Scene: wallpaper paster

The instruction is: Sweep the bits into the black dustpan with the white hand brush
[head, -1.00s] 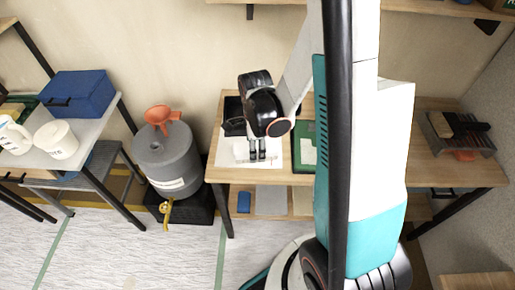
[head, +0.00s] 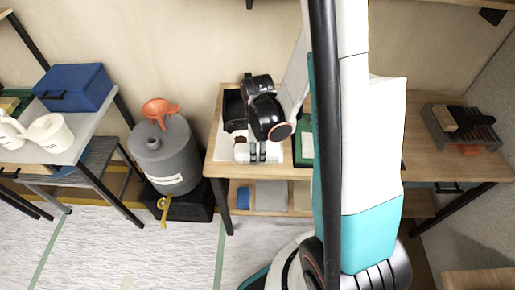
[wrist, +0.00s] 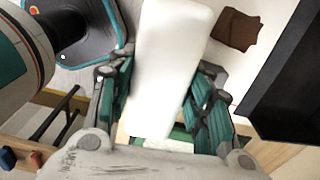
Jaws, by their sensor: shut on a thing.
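The white hand brush (wrist: 172,60) is a pale block between my fingers in the wrist view. My gripper (wrist: 163,82) is shut on it; in the head view my gripper (head: 258,153) is low over the white sheet (head: 224,150) on the wooden table. Whether the bristles touch the sheet is hidden. Brown bits (wrist: 238,29) lie in a small patch beside the brush, on its right in the wrist view. The black dustpan (wrist: 285,85) is further right there; in the head view the dustpan (head: 234,108) is at the table's back left, partly behind my wrist.
A green tray (head: 304,150) lies right of the sheet, partly behind my arm. A rack with a brush (head: 465,125) is at the table's right end. A grey drum with an orange funnel (head: 165,155) stands left of the table. A shelf below holds flat items (head: 271,196).

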